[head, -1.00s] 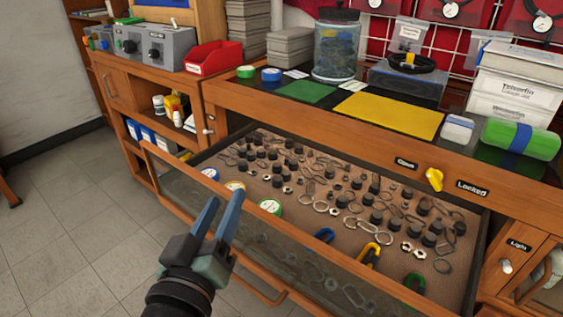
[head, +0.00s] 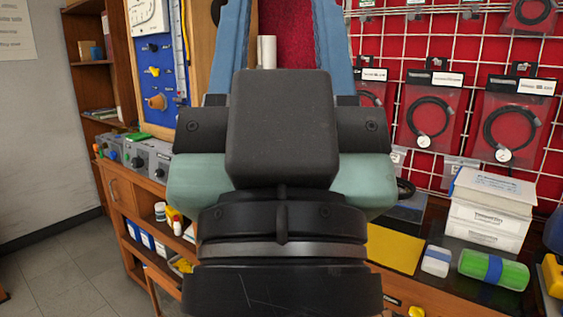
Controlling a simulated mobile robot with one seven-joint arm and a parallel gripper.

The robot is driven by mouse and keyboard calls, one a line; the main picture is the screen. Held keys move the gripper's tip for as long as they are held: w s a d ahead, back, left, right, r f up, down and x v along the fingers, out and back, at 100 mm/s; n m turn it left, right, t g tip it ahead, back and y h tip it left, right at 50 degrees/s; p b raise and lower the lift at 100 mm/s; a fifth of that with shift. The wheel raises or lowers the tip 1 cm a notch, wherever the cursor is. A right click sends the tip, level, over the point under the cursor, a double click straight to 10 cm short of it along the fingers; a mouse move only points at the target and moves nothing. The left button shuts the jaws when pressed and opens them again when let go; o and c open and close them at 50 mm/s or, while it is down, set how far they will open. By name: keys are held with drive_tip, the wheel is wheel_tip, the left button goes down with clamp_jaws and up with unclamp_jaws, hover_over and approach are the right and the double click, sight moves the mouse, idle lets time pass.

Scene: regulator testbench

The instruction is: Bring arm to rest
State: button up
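My gripper (head: 282,25) is raised close in front of the head camera and fills the middle of the view. Its two blue fingers point up, well apart, and their tips run out of the top edge. No held object shows between the visible parts of the fingers; the red wall panel and a white roll show through the gap. The dark wrist and pale green gripper body hide the middle of the bench and whatever lies behind them. The drawer of small parts is not visible.
Bagged cables (head: 433,115) hang on the wire grid. Grey control boxes (head: 150,160) stand at left. The floor at lower left is clear.

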wheel_tip(320, 180, up, 16)
drive_tip(key=p, duration=1.3)
drive_tip(key=shift+p, duration=0.4)
